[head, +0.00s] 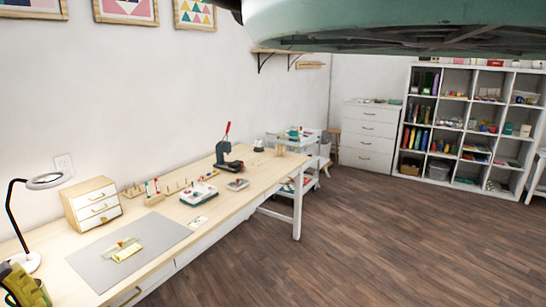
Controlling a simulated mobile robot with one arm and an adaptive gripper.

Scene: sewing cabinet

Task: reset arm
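My gripper is not in view, so its fingers and anything they may hold cannot be seen. A large pale teal form with a dark ribbed underside crosses the top right of the head view. It is very near the camera and cut off by the frame; I cannot tell for certain which part it is.
A long wooden worktable (160,258) runs along the left wall. On it are a grey mat (155,235), a small drawer box (95,205), a lamp (45,181) and a red-handled press (225,155). A white cube shelf (437,115) and drawers (368,135) stand behind open wooden floor (390,240).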

